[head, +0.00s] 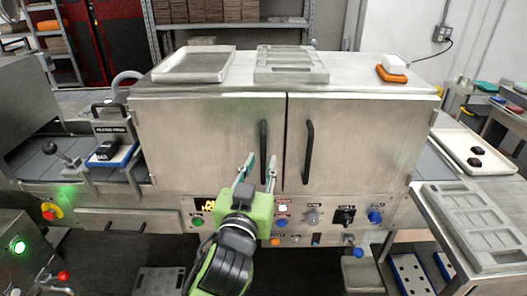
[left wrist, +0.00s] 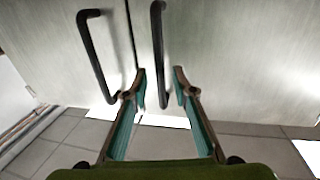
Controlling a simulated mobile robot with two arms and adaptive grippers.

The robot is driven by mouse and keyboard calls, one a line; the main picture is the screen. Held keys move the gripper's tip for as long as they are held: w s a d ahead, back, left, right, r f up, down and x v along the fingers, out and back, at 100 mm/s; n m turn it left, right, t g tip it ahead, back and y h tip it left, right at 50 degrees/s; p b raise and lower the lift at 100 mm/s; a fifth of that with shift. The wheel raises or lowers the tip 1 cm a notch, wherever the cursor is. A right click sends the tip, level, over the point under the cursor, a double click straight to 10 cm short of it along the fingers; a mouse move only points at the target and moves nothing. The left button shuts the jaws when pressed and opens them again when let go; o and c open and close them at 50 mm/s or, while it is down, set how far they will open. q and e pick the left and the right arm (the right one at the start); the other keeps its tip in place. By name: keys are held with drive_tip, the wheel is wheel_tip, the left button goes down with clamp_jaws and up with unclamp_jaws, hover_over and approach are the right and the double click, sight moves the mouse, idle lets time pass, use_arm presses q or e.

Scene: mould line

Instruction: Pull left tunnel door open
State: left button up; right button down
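The left tunnel door (head: 205,140) is a brushed metal panel and looks closed, level with the right door (head: 365,145). Its black vertical handle (head: 264,138) stands near the seam. My left gripper (head: 261,158) is open and empty in front of the handle's lower part. In the left wrist view, which looks upside down, that handle (left wrist: 158,40) lines up between the open fingers of my left gripper (left wrist: 159,73). I cannot tell whether the fingertips reach around it. The right door's handle (left wrist: 90,60) is left of the fingers there. My right gripper is not in view.
A control panel (head: 295,215) with knobs and lit buttons runs below the doors. Metal trays (head: 195,64) and an orange block with a white piece (head: 392,70) lie on the tunnel's top. A lever stand (head: 112,135) is at the left.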

sight(263, 159)
use_arm(q)
drive_tip(key=shift+w+d+p, duration=0.15)
drive_tip(key=shift+w, duration=0.7)
drive_tip(key=shift+w+d+p, duration=0.15)
drive_tip(key=shift+w, duration=0.65)
clamp_jaws()
